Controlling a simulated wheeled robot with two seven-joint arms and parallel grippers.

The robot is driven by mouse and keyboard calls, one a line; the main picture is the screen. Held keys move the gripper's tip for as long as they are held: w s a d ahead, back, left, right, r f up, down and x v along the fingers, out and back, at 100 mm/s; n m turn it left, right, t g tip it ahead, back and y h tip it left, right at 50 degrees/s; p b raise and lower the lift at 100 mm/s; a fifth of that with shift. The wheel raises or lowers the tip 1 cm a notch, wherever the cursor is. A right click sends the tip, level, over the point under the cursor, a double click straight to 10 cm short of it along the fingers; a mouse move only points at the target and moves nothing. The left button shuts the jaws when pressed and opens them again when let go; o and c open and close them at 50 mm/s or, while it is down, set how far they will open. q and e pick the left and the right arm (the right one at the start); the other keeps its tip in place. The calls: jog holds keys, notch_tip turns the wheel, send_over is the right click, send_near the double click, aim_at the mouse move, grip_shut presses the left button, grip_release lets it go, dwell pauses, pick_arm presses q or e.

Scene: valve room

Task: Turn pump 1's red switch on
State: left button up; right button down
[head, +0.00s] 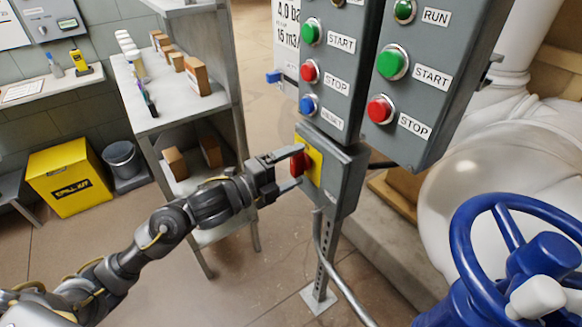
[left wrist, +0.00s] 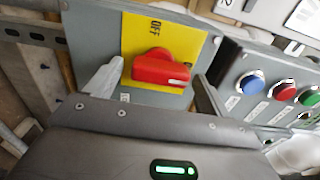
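Pump 1's red switch (head: 297,164) is a red rotary handle on a yellow plate (head: 315,160), on the front of a small grey box (head: 345,178). In the left wrist view, gaps show between the switch and both fingers. My right gripper is in neither view.
Grey panels with START and STOP buttons (head: 310,33) hang just above the box. A blue handwheel (head: 470,250) stands at the right front. A shelf (head: 190,108) with small boxes stands behind my left arm. A yellow case (head: 70,178) is at the left.

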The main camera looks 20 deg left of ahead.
pick_arm(q)
jog(key=shift+s+a, duration=0.15)
jog(key=b+v, duration=0.1)
jog(key=v, duration=0.9)
jog(key=shift+s+b, duration=0.15)
jog(key=shift+b, duration=0.15)
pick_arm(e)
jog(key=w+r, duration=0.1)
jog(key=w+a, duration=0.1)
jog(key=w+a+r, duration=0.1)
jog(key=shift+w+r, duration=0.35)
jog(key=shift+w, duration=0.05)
pick_arm(q)
jog(key=shift+a, duration=0.1)
